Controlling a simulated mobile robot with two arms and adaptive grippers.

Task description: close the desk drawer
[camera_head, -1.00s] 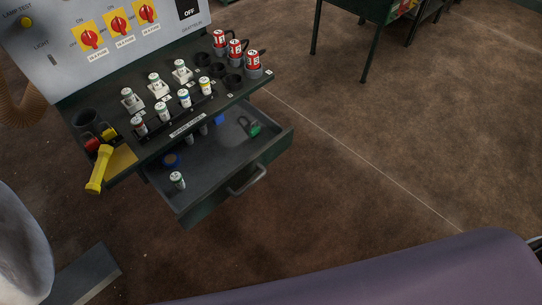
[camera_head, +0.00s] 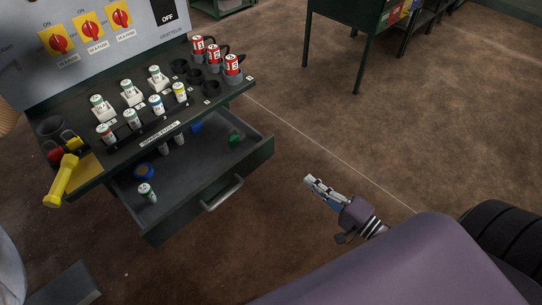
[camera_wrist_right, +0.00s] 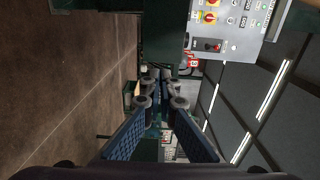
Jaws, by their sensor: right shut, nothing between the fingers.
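The desk drawer (camera_head: 163,222) is dark green and stands pulled out below the desk top (camera_head: 90,182), with its pale bar handle (camera_head: 222,194) on the front. My left gripper is not in view.
A dark green table (camera_head: 357,30) stands at the back. The brown floor between drawer and right gripper is clear.

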